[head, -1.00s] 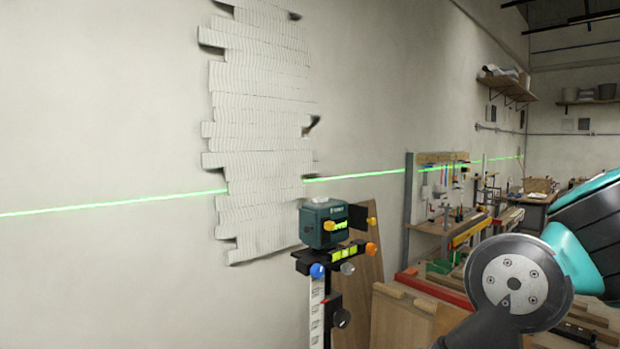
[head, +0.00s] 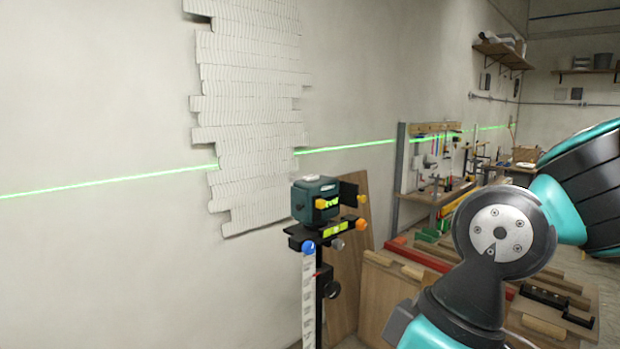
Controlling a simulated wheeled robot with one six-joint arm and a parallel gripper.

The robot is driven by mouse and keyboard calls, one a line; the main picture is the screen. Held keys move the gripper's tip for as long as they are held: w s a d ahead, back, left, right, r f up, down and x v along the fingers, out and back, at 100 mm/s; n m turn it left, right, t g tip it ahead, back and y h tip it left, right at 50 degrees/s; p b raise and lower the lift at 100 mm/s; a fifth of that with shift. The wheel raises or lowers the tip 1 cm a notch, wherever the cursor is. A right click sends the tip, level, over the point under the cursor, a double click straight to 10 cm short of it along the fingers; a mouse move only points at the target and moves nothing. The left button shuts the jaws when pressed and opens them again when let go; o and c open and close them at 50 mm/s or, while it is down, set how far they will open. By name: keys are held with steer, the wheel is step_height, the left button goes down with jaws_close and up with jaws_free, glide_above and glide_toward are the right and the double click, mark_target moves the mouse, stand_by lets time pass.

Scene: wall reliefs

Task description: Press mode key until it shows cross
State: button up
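A dark green laser level (head: 316,199) stands on a black bracket on top of a pole with a white scale (head: 308,290). It has yellow and orange parts on its sides and a lit yellow-green strip. Its mode key is too small to tell apart. One green laser line (head: 110,187) runs across the wall, sloping slightly up to the right in the picture. No vertical line shows. My gripper is out of view; only teal and grey links of my arm show at the right, apart from the level in the picture.
A white wavy-strip relief (head: 248,110) hangs on the wall behind the level. A brown board (head: 349,250) leans behind the pole. Wooden benches with tools (head: 430,180) stand at the right, and a wall shelf (head: 502,52) hangs above. Bare wall lies left of the relief.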

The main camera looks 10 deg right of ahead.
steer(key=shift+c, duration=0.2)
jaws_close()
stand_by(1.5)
